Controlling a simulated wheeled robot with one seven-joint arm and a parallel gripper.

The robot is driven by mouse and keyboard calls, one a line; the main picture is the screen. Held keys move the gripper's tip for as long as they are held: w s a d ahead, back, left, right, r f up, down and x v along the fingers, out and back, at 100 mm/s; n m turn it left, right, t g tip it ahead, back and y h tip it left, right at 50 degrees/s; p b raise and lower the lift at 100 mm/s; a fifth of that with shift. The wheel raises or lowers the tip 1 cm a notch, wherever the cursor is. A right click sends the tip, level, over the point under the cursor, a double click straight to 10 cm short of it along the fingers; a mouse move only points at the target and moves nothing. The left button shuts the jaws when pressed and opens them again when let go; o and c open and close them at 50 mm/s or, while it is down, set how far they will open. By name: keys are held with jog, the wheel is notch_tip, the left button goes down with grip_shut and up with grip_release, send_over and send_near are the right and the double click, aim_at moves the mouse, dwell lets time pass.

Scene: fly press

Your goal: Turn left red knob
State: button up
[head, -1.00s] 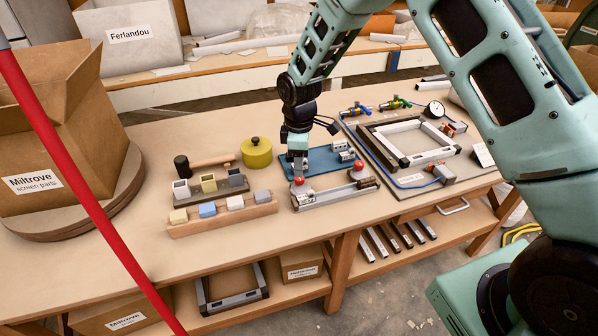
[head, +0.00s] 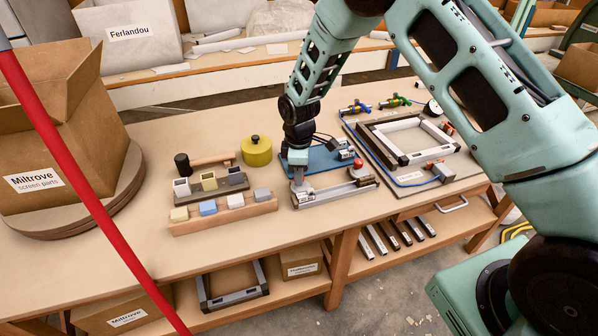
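A grey metal fixture (head: 330,191) lies near the front of the bench, at the edge of a blue mat. Its right red knob (head: 358,163) is in plain view. My gripper (head: 298,183) points down at the fixture's left end, where the left red knob sits. The fingers cover that knob, so I cannot see it or tell whether the fingers touch it or have closed around it.
A yellow lidded pot (head: 257,151) stands behind and left of my gripper. A wooden rack of small blocks (head: 222,207) is left of the fixture. A frame assembly on a board (head: 407,140) lies to the right. A red pole (head: 75,180) crosses the left foreground.

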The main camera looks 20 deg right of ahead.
jog(key=shift+m, duration=0.3)
jog(key=m+b, duration=0.1)
jog(key=m, duration=1.2)
jog(key=shift+m, duration=2.1)
jog(key=o, duration=1)
jog(key=shift+r, duration=0.1)
